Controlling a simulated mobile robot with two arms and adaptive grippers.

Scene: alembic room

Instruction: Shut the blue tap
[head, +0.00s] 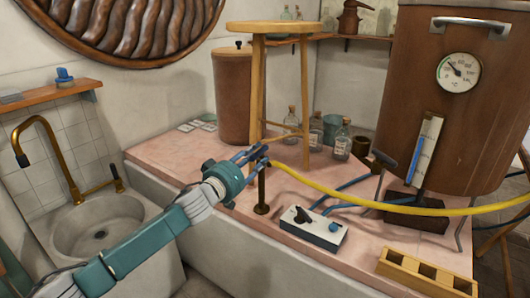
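A short brass standpipe (262,190) rises from the pink tiled ledge, with a yellow hose (345,192) running right from near its top. My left gripper (258,155) is at the top of this standpipe, its dark blue fingers reaching over it from the left. The fingers cover the standpipe's top, so a blue tap handle there cannot be told apart from them. I cannot tell whether the fingers touch or grip anything. My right gripper is not in view.
A white box (313,232) with a black lever and blue knob sits right of the standpipe. A wooden stool (304,95) stands close behind my gripper. A large brown boiler (450,110) is at right, a wooden rack (425,275) front right, a sink (100,225) left.

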